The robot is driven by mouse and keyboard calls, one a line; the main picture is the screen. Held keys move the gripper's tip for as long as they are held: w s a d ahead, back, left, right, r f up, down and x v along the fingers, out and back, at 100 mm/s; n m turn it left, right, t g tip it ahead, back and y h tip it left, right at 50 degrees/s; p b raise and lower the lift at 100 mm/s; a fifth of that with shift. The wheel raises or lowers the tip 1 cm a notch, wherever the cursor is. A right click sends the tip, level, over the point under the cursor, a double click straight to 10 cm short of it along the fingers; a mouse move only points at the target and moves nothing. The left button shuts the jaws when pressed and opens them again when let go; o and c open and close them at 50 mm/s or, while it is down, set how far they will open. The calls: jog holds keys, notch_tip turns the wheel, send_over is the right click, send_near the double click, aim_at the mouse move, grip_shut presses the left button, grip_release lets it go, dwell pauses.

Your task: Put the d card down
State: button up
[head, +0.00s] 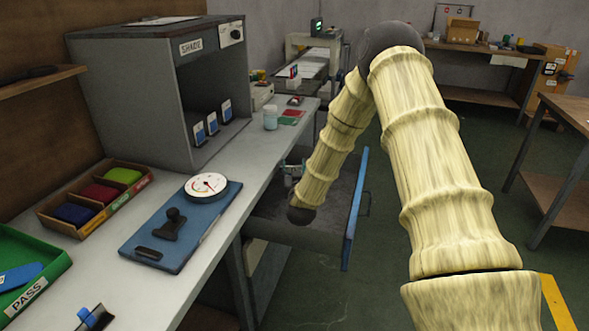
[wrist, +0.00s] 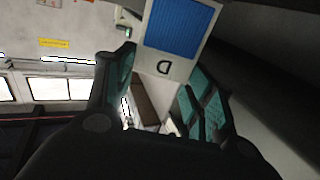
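The d card (wrist: 178,32) is white with a blue panel and a letter D, which appears turned in the wrist view. It sits between the teal-padded fingertips of my gripper (wrist: 160,82), which appears shut on its lower part. In the head view my gripper (head: 293,170) is small and partly hidden by my arm, over the open drawer beside the bench. I cannot make out the d card in the head view. Three blue-and-white cards (head: 212,123) stand in holders in and at the opening of the grey SHADE box (head: 140,100).
A blue board (head: 195,235) with a round gauge (head: 206,187) and a black stamp-like tool lies on the bench. Nearby are a tray of coloured blocks (head: 97,197) and a green PASS tray (head: 50,275). The open drawer (head: 355,205) sticks out. Bench front is partly clear.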

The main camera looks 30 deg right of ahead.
jog(key=shift+r, duration=0.1)
jog(key=shift+r, duration=0.25)
jog(key=shift+r+p, duration=0.5)
jog(key=v, duration=0.7)
jog(key=shift+s+f+b, duration=0.2)
jog(key=shift+s+b, duration=0.05)
jog(key=shift+b, duration=0.05)
